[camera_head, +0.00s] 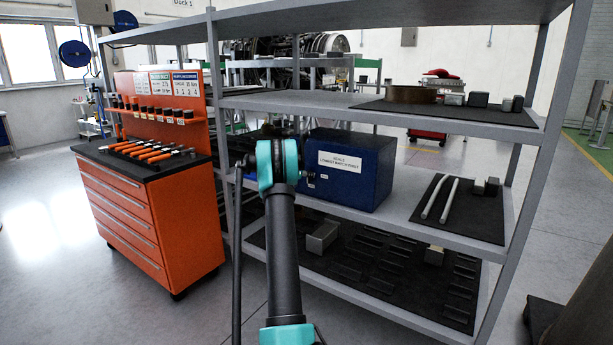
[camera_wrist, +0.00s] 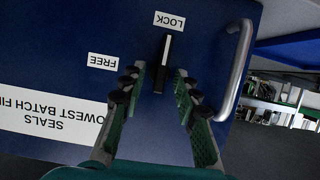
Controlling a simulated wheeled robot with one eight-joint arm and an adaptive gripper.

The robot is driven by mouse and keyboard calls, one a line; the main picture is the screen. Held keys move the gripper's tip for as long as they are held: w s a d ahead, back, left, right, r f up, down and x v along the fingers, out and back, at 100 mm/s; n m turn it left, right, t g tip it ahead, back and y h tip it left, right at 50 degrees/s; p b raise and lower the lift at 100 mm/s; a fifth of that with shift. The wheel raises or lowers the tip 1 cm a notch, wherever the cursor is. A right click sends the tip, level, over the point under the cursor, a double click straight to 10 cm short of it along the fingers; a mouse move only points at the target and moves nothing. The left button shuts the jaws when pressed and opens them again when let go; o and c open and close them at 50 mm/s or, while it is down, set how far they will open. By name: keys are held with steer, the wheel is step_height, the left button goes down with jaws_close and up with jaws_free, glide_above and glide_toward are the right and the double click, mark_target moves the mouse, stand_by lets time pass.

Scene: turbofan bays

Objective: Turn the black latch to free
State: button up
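The black latch (camera_wrist: 162,62) is a slim bar on the front of the dark blue box (camera_wrist: 60,45). In the wrist view the lettering is upside down, and the bar's upper end points at the LOCK label (camera_wrist: 170,20). The FREE label (camera_wrist: 103,62) is to its left. My gripper (camera_wrist: 158,76) is open, with one finger on each side of the latch's lower part and gaps showing between.
A silver bar handle (camera_wrist: 240,70) is right of the latch. The grey shelf rack (camera_head: 410,228) has an upper board close above the box. A mat (camera_head: 460,225) with two white rods lies right of the box. An orange tool cabinet (camera_head: 160,215) stands left of my arm.

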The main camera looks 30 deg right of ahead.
jaws_close()
stand_by(0.5)
steer(key=n+g+h, duration=0.1)
steer(key=n, duration=0.3)
steer(key=n+g+h, duration=0.2)
steer(key=n, duration=0.3)
steer(key=w+f+n+g+h, duration=0.1)
steer(key=n+g+h, duration=0.1)
steer(key=n, duration=0.2)
steer(key=shift+a, duration=0.2)
stand_by(0.4)
steer(key=shift+n, duration=0.4)
